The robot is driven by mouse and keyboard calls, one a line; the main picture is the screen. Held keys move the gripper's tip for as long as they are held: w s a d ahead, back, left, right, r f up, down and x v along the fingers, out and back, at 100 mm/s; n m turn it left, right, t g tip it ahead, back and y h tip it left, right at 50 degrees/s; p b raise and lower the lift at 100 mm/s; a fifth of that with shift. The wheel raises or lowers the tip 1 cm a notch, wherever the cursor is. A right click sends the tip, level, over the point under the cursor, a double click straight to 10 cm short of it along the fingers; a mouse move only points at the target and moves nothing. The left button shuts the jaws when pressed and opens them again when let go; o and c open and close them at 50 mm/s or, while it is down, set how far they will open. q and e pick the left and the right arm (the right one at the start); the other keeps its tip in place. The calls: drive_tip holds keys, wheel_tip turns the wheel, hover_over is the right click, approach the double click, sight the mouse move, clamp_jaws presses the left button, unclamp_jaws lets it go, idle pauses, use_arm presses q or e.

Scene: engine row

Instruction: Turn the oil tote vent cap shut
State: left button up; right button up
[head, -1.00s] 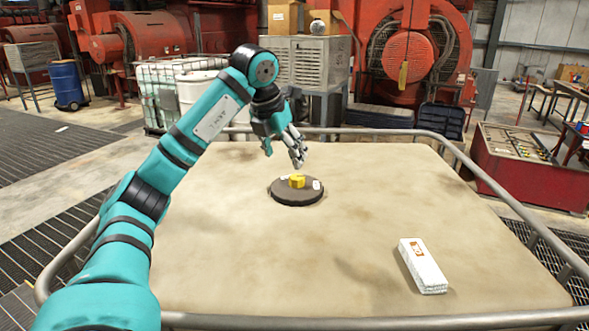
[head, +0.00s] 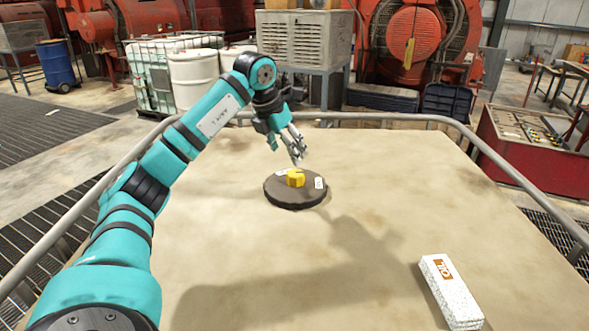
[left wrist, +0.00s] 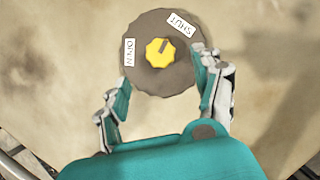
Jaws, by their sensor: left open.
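The vent cap is a yellow knob (head: 295,178) in the middle of a dark round disc (head: 296,201) on the tan tote top. In the left wrist view the yellow knob (left wrist: 160,52) has a dark mark pointing up and slightly right, between the OPEN label (left wrist: 129,52) at left and the SHUT label (left wrist: 182,24) at upper right, nearer SHUT. My left gripper (head: 297,158) is open and empty, just above and behind the knob in the head view. In the left wrist view its fingers (left wrist: 162,100) are spread below the knob, apart from it. My right gripper is not in view.
The tan tote top (head: 250,270) has a grey rail (head: 440,122) around it. A white block with an orange OIL label (head: 452,292) lies at the front right. The surface around the disc is otherwise clear. White drums and red machines stand behind.

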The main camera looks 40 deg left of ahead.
sight(295, 173)
use_arm(q)
drive_tip(key=p+x, duration=0.1)
drive_tip(key=x, duration=0.4)
drive_tip(key=shift+w+f, duration=0.1)
drive_tip(key=shift+f, duration=0.15)
drive_tip(key=shift+p+x, duration=0.35)
drive_tip(key=shift+x, duration=0.65)
drive_tip(key=shift+w+f, duration=0.2)
drive_tip(key=shift+f, duration=0.15)
drive_tip(key=shift+w+f, duration=0.1)
drive_tip(key=shift+f, duration=0.1)
drive_tip(key=c, duration=1.2)
drive_tip(key=shift+m+h, duration=0.3)
drive_tip(key=shift+m, duration=0.4)
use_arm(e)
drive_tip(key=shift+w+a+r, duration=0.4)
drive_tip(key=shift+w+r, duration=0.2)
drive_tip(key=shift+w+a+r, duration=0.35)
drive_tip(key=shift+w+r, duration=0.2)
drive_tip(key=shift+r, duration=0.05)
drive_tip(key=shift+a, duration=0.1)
